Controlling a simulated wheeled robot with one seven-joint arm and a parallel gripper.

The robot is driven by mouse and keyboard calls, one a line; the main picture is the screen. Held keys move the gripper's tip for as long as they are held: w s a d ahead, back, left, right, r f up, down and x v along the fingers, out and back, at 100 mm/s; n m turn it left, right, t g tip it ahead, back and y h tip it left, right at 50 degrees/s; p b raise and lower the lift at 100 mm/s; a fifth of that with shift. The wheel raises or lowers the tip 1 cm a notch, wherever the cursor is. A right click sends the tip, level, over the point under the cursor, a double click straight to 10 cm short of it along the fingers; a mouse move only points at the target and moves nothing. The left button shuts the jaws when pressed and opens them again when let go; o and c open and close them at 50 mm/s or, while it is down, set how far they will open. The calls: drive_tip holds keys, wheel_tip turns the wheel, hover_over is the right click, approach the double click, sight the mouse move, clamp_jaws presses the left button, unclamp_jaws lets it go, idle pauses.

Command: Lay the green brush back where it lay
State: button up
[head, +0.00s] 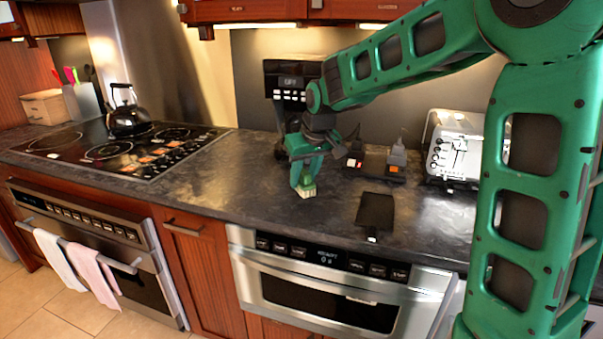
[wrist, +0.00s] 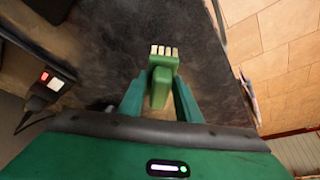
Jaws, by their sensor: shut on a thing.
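The green brush (wrist: 162,74) has a green body and a row of pale bristles at its far end. In the wrist view it sits between the two green fingers of my gripper (wrist: 160,95), which is shut on it. In the head view my gripper (head: 305,172) points down over the dark countertop (head: 235,185), and the brush's pale bristles (head: 306,191) show just below the fingers. They are at or just above the counter surface; I cannot tell whether they touch it. My fingers hide most of the brush in the head view.
A black flat object (head: 376,211) lies to the right near the counter's front edge. Behind are a coffee machine (head: 290,80), a dark device with a red light (head: 375,162) and a toaster (head: 455,147). The stove (head: 120,148) is left. Counter left of my gripper is clear.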

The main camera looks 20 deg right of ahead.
drive_tip(key=shift+f, duration=2.4)
drive_tip(key=o, duration=1.3)
